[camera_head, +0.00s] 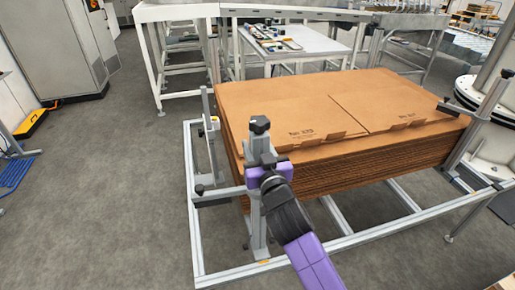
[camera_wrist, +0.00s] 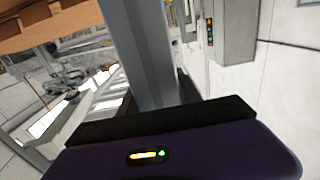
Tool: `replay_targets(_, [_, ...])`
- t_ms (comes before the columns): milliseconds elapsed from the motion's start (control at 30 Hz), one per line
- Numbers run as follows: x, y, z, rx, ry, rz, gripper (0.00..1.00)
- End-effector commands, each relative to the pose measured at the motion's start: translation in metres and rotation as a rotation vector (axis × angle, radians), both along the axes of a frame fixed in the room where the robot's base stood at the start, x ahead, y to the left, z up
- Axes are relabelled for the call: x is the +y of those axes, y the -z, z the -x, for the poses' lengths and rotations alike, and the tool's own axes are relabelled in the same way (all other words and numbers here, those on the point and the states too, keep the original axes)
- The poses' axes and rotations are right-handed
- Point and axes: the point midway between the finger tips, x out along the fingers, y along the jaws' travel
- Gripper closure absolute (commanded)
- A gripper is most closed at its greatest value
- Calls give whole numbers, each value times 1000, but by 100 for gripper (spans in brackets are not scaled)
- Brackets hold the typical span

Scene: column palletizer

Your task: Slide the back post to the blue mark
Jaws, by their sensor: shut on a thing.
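My gripper (camera_head: 268,172) is shut on an upright grey post (camera_head: 258,224) with a black knob on top, at the near left corner of the cardboard stack. In the wrist view the same grey post (camera_wrist: 143,55) rises from the dark gripper jaw (camera_wrist: 165,118). Another grey post (camera_head: 207,112) stands at the stack's left side, further off. A third, tilted-looking post (camera_head: 482,122) is at the right. I cannot tell from the frames which one is called the back post. I cannot make out a blue mark; my arm and the post hide part of the rail.
The stack of flat cardboard (camera_head: 330,112) sits inside a grey metal frame (camera_head: 195,235), close beside the held post. A side arm (camera_head: 218,195) with a black knob reaches left from the post. A white table (camera_head: 300,43) stands behind.

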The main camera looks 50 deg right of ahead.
Motion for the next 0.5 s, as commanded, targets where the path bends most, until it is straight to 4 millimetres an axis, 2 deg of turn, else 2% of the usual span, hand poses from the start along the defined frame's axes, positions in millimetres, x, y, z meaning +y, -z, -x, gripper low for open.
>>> replay_targets(300, [-40, -1, -59, -3, 2, 1, 100])
replay_targets(500, [-59, 0, -87, -2, 1, 1, 100])
